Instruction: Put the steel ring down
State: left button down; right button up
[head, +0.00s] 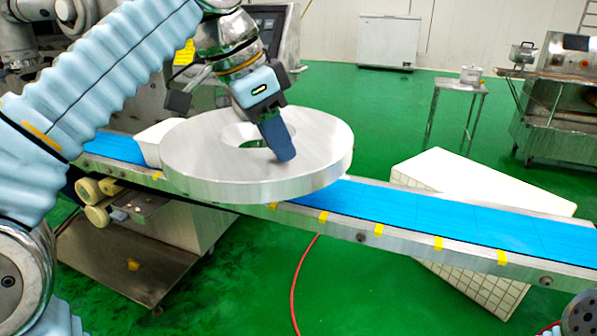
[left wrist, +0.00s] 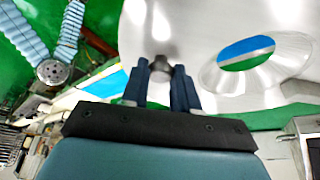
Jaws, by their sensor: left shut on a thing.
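The steel ring (head: 190,165) is a large, thick, pale metal disc with a round hole in its middle. It lies over the blue conveyor belt in the head view, roughly level; I cannot tell whether it touches the belt. My left gripper (head: 283,150) comes down onto the ring just right of the hole. In the left wrist view, the two dark blue fingers (left wrist: 160,88) are shut on a small grey knob on the ring. The ring (left wrist: 190,30) fills the upper right there, and blue shows through its hole. My right gripper is not in view.
The blue conveyor belt (head: 430,218) runs to the right, clear beyond the ring, with steel side rails. A white block (head: 152,142) stands on the belt at the ring's left. A white box (head: 470,180) stands behind the belt. A small table (head: 458,84) is farther back.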

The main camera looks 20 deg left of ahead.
aim_at(331, 149)
pick_arm(q)
jog(key=w+d+f, duration=0.1)
jog(key=w+d, duration=0.1)
jog(key=w+d+f, duration=0.3)
jog(key=w+d, duration=0.1)
jog(key=shift+w+d+f, duration=0.25)
jog(key=shift+w+d, duration=0.05)
jog(key=shift+w, duration=0.1)
jog(key=f, duration=0.1)
jog(key=w+d+f, duration=0.2)
jog(key=f, duration=0.1)
jog(key=shift+w, duration=0.15)
jog(key=shift+a+b+x, duration=0.2)
jog(key=shift+b+x, duration=0.3)
jog(key=shift+x, duration=1.75)
jog(key=shift+f, duration=0.2)
jog(key=c, duration=0.8)
grip_release()
jog(key=shift+s, duration=0.2)
jog(key=shift+c, duration=0.2)
